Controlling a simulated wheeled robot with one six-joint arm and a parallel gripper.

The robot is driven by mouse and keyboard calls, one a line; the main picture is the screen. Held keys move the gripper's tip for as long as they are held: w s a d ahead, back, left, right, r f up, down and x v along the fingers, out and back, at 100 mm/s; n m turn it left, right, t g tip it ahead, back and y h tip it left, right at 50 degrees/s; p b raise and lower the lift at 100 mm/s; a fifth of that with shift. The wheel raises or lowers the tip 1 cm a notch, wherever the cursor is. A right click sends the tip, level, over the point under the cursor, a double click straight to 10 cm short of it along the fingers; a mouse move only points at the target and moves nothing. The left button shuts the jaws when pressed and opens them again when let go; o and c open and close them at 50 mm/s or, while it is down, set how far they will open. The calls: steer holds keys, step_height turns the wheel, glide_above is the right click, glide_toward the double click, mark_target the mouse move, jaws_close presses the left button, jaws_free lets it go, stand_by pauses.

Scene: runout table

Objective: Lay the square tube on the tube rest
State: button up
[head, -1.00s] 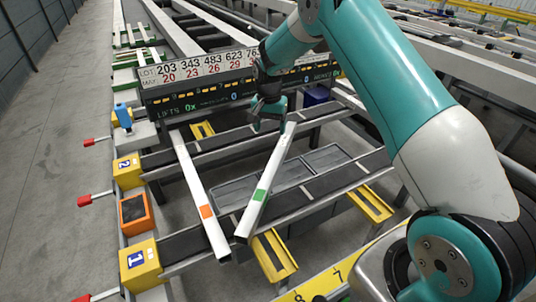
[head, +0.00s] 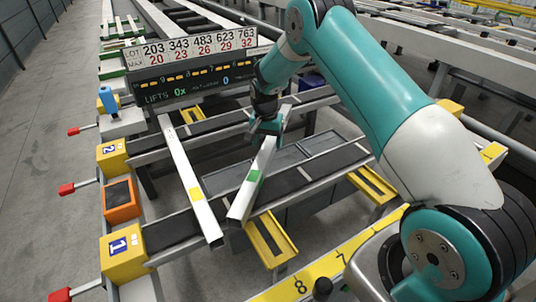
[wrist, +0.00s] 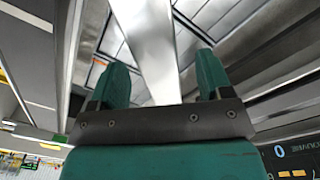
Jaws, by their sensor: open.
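Two long white square tubes lie across the dark crossbars. The left tube (head: 178,160) has a yellow patch; the right tube (head: 262,160) has a green patch, and their near ends are close together. My gripper (head: 266,130) is at the far part of the green-patched tube. In the wrist view, my gripper (wrist: 162,78) is open, with a white tube (wrist: 148,45) running between its fingers; contact cannot be told. Yellow channel-shaped brackets stand by the crossbars, one at the near side (head: 272,241) and one to the right (head: 372,187). I cannot tell which part is the tube rest.
A sign board (head: 190,70) with numbers stands behind the tubes. Yellow blocks marked 1 (head: 122,254) and 2 (head: 112,157), an orange box (head: 121,200) and red-ended handles line the left side. A yellow numbered strip (head: 325,270) runs along the front. Grey bins lie below the bars.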

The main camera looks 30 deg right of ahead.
mark_target(268, 145)
steer(key=f, duration=0.1)
steer(key=f+b, duration=0.2)
steer(key=f, duration=0.1)
steer(key=shift+s, duration=0.25)
steer(key=shift+r, duration=0.15)
steer(key=c, duration=1.3)
jaws_close()
steer(key=shift+r, duration=0.15)
